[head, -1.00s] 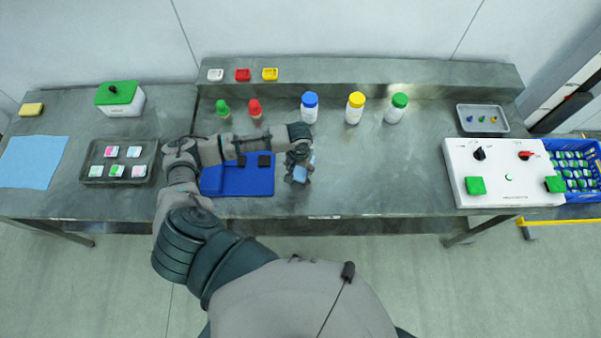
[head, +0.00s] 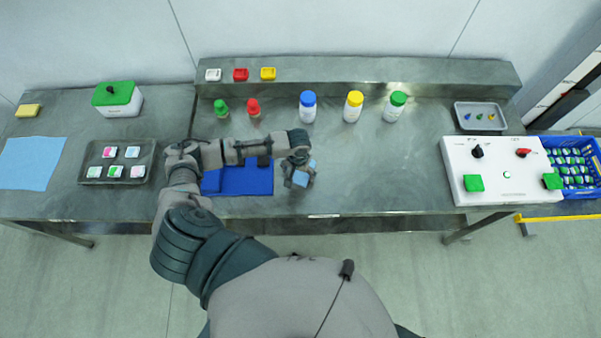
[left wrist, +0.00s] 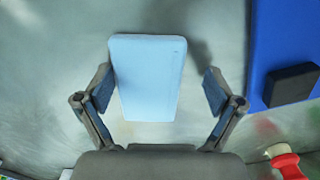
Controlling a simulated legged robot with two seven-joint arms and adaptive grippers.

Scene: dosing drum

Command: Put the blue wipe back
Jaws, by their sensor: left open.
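The blue wipe is a light blue flat block (left wrist: 147,78). In the left wrist view it lies between the two fingers of my left gripper (left wrist: 158,93), closer to the left finger, with a clear gap to the right one. In the head view the wipe (head: 300,179) shows only partly beneath my left gripper (head: 299,174), to the right of the dark blue mat. My left gripper is open. Whether the wipe touches the table or the left finger I cannot tell. My right gripper is in neither view.
The dark blue mat (head: 250,181) lies partly under my left arm, with a black block (left wrist: 292,85) on it. A light blue cloth (head: 30,163) lies at the far left. Several bottles stand behind. The table right of my gripper is clear up to the white control box (head: 491,187).

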